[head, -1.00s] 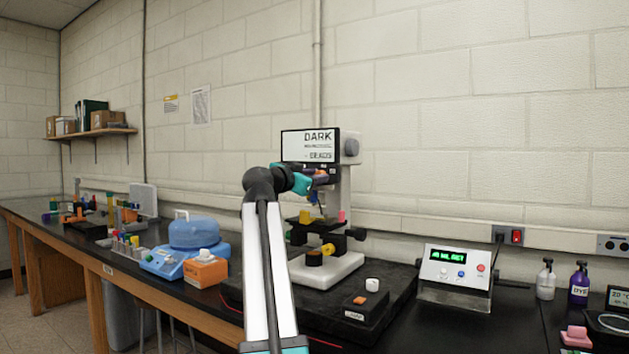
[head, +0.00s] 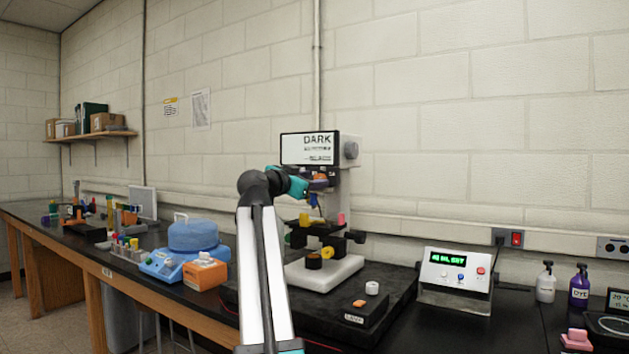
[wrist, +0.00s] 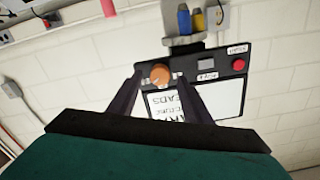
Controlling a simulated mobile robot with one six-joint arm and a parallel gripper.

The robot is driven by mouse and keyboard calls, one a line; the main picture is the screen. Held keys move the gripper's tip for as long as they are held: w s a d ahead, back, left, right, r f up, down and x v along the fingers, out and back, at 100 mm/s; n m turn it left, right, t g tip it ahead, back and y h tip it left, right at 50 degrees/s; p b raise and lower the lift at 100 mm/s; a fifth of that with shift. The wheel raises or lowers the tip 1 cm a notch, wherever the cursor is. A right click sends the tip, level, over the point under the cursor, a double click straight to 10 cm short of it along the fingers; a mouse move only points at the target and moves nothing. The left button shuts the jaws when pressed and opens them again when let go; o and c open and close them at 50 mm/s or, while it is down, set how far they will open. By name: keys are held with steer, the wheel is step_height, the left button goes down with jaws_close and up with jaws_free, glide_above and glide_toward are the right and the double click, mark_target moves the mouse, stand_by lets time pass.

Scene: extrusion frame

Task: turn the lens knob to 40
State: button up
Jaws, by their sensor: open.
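The microscope's screen (head: 307,148) reads "DARK" in its top line; the smaller text is blurred. In the wrist view the screen (wrist: 165,107) appears upside down. Above it there, on a dark panel, sits a round orange knob (wrist: 160,74), which I take to be the lens knob. My gripper (wrist: 160,77) is open, with one dark finger on each side of the knob. I cannot tell whether the fingers touch it. No scale mark or number at the knob is readable. In the head view my gripper (head: 318,182) is at the panel under the screen and partly hides it.
A red button (wrist: 239,64) and a grey button (wrist: 204,67) are on the same panel. Blue (wrist: 184,20) and yellow (wrist: 198,20) lens barrels are close by. The microscope's white base (head: 325,274) stands on a black slab. A control box (head: 455,275) stands right.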

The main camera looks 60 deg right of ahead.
steer(key=a, duration=1.2)
steer(key=shift+a, duration=0.15)
